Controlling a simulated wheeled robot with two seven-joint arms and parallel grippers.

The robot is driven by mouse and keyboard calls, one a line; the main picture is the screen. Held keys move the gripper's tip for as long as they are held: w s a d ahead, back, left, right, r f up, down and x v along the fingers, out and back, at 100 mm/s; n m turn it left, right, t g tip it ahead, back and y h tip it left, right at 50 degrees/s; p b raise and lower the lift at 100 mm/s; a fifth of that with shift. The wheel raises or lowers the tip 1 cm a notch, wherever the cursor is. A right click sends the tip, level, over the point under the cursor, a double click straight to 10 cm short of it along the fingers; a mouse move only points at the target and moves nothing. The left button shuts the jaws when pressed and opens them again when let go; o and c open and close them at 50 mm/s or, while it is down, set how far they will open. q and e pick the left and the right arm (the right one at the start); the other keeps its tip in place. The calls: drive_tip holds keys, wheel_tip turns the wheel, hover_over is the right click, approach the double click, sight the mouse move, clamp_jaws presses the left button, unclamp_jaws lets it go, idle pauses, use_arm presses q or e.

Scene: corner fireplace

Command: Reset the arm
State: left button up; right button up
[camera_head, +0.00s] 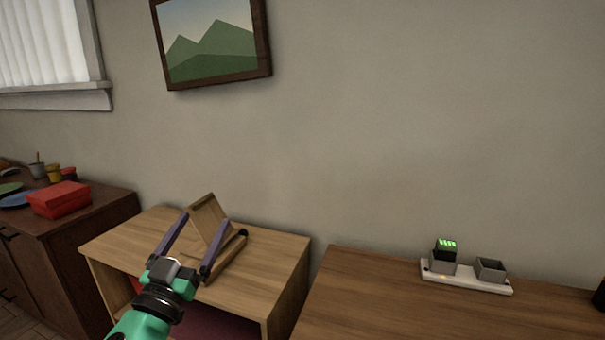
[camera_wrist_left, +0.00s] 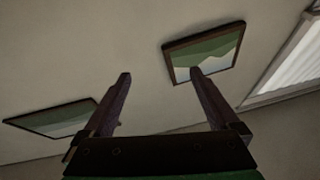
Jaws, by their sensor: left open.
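My left gripper (camera_head: 198,232) comes in from the lower left in the head view, on a green arm with a black band. Its two purple-grey fingers are spread apart with nothing between them. It is in front of a wooden stand (camera_head: 208,215) on a light wooden table and hides part of it. I cannot tell whether it touches the stand. In the left wrist view the open fingers (camera_wrist_left: 158,78) point toward the wall, with empty space between them. My right gripper is not in view.
The light wooden table (camera_head: 275,248) has an open front. A brown desk (camera_head: 385,305) at right bears a white charger base (camera_head: 465,282) with a black battery (camera_head: 444,252). A dark cabinet (camera_head: 105,205) at left holds a red box (camera_head: 58,200). A framed picture (camera_head: 212,40) hangs above.

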use_arm(q)
drive_tip(key=s+a+f+n+g+y, duration=0.3)
drive_tip(key=a+f+g+y, duration=0.15)
drive_tip(key=f, duration=0.55)
drive_tip(key=s+a+f+n+g+y, duration=0.25)
drive_tip(key=a+f+g+y, duration=0.2)
drive_tip(key=f, duration=0.65)
drive_tip(key=s+d+f+m+g+h, duration=0.25)
drive_tip(key=s+f+g, duration=0.25)
drive_tip(key=s+f, duration=0.3)
drive_tip(key=s+d+f+m+g+h, duration=0.25)
drive_tip(key=s+f+g, duration=0.35)
drive_tip(key=s, duration=0.4)
wheel_tip(320, 180, down, 19)
drive_tip(key=s+p, duration=0.2)
drive_tip(key=p, duration=0.3)
drive_tip(key=s+a+f+p, duration=0.1)
drive_tip(key=s+f, duration=0.4)
drive_tip(key=s, duration=0.3)
drive_tip(key=s+a+f+g+p, duration=0.1)
drive_tip(key=s+f+p, duration=0.1)
drive_tip(key=s+f, duration=0.3)
drive_tip(key=s, duration=0.3)
drive_tip(key=shift+s+a+f+y, duration=0.2)
drive_tip(key=shift+a+f+y, duration=0.05)
drive_tip(key=shift+a+y, duration=0.1)
